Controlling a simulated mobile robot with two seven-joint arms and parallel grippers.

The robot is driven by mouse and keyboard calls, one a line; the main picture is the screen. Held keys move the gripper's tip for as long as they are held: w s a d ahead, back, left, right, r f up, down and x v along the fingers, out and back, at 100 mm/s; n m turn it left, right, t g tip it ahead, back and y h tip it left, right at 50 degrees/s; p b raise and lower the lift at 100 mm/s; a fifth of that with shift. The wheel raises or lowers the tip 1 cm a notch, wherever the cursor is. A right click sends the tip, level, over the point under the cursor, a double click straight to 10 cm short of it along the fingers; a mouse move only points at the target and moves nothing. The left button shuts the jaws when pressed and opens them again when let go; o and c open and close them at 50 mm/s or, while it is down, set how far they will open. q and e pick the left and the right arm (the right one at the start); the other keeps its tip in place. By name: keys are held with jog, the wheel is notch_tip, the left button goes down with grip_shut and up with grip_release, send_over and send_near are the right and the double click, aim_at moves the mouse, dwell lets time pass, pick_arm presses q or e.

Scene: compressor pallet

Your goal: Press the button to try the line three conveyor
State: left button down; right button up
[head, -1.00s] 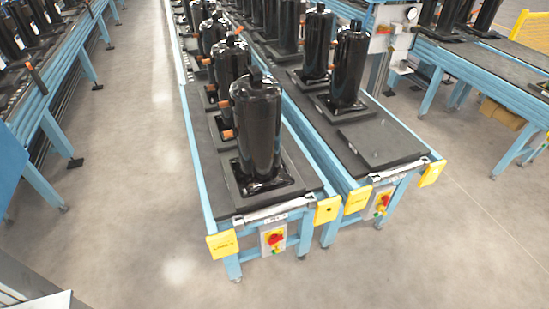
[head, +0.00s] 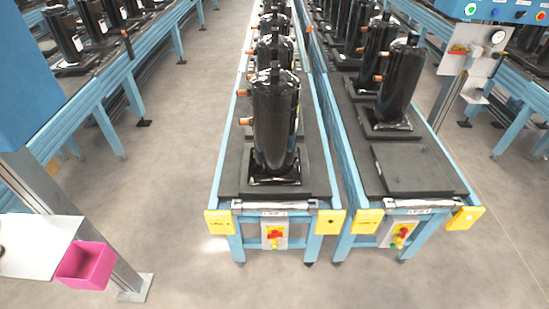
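Two blue-framed conveyors run side by side away from me. The left one (head: 228,178) carries a row of black compressors (head: 274,125) on dark pallets. At its near end is a control box (head: 274,237) with a red switch on yellow and small buttons below. The right conveyor (head: 455,182) has an empty dark pallet (head: 405,168) at its near end and compressors behind. Its control box (head: 398,234) has a red switch on yellow and a green button low down. The end labels are too small to read. Neither gripper is in view.
A pink bin (head: 88,265) and a grey post (head: 95,240) stand at near left. Another conveyor (head: 100,85) lies at far left. A blue panel with buttons (head: 500,10) is at upper right, above a gauge board (head: 478,45). The floor before the conveyors is clear.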

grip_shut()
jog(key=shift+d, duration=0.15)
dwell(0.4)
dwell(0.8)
